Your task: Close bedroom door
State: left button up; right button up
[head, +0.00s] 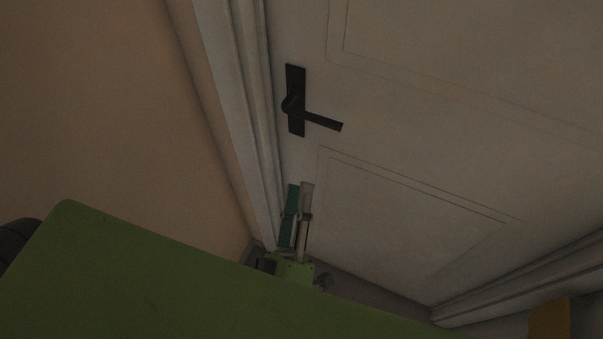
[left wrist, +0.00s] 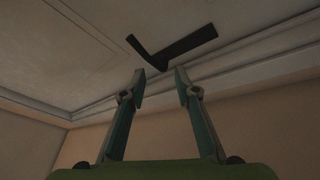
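The white panelled door (head: 430,120) fills much of the head view, and its underside panels also show in the left wrist view (left wrist: 60,50). Its black lever handle (head: 310,115) sits near the door's left edge beside the frame. The door looks flush or nearly flush with the frame; I cannot tell whether it is latched. My left gripper (head: 299,187) is in front of the door, below the handle. In the left wrist view its two fingers (left wrist: 160,75) stand apart with nothing between them, and the handle (left wrist: 175,48) shows just beyond the tips. My right gripper is not in view.
The pale door frame (head: 235,100) runs along the left side of the door, with a plain beige wall (head: 90,100) left of it. More pale trim (head: 520,280) shows at lower right. A small yellow-brown piece (head: 549,318) at the bottom right edge is unclear.

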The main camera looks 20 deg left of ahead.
pick_arm(q)
jog(key=shift+s+f, duration=0.1)
jog(key=shift+s, duration=0.2)
jog(key=shift+d+f, duration=0.1)
jog(key=d+f+m+g+h, duration=0.2)
jog(key=f+m+g+h, duration=0.25)
jog(key=f, duration=0.95)
jog(key=d+f+m+g+h, duration=0.3)
jog(key=f+m, duration=0.3)
jog(key=f, duration=0.8)
jog(key=s+a+f+m+g, duration=0.1)
jog(key=s+a+f+g, duration=0.15)
jog(key=f, duration=0.35)
jog(key=s+a+f+m+g+y, duration=0.1)
jog(key=s+f, duration=0.2)
jog(key=f, duration=0.2)
jog(key=s+a+f+m+g, duration=0.1)
jog(key=s+a+f+g, duration=0.15)
jog(key=f, duration=0.35)
jog(key=s+a+f+m+g+y, duration=0.1)
jog(key=s+a+f+g, duration=0.2)
jog(key=s+a+f, duration=0.3)
jog(key=s+a+f+m+g+y, duration=0.1)
jog(key=s+a+f+g, duration=0.3)
jog(key=s, duration=0.8)
notch_tip(320, 180, down, 2)
jog(key=shift+s+a+f+y, duration=0.1)
jog(key=shift+s+a+y, duration=0.4)
jog(key=shift+a, duration=0.45)
